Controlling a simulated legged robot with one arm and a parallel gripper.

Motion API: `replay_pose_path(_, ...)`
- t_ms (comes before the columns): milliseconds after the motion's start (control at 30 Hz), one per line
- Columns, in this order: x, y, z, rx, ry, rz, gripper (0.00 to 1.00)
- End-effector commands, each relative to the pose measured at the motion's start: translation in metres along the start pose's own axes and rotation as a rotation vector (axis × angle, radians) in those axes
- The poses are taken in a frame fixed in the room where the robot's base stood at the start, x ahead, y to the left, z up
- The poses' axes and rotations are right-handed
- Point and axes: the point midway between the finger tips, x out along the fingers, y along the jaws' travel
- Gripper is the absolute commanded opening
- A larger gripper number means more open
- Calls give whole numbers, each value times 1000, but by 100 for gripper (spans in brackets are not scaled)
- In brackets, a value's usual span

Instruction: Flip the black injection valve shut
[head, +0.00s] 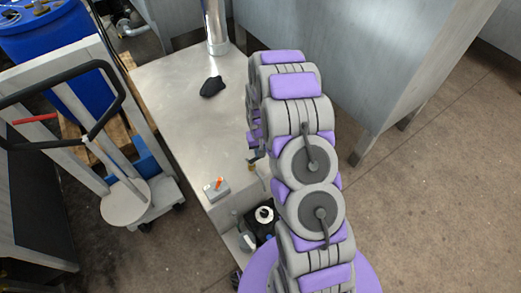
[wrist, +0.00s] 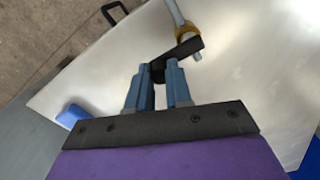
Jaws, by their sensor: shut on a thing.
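The black injection valve lever (wrist: 184,51) shows in the wrist view as a flat black bar. It runs slantwise from beside a yellow fitting (wrist: 187,32) on a pale pipe down to my fingertips. My gripper (wrist: 160,73) is shut on the lever's lower-left end, with one blue-grey finger on each side. The part between the fingers is partly hidden. In the head view my arm hides most of my gripper, and a small brass-coloured fitting (head: 252,167) shows just left of the arm.
A metal table (head: 170,105) bears a dark crumpled item (head: 212,87) and a grey box with an orange lever (head: 216,188). A trolley (head: 125,200) and a blue drum (head: 55,45) stand at left. A large metal cabinet (head: 365,60) stands behind my arm. The floor at right is clear.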

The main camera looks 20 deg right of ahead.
Motion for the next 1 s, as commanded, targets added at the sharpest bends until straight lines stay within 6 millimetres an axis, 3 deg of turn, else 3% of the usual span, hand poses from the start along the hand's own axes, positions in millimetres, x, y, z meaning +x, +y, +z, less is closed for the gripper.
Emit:
replay_pose_path(33,0,0,-1,0,2,0,0)
replay_pose_path(67,0,0,-1,0,2,0,22)
replay_pose_path(300,0,0,-1,1,1,0,45)
replay_pose_path(667,-8,0,-1,2,2,0,45)
replay_pose_path(1000,-76,0,-2,1,6,0,45)
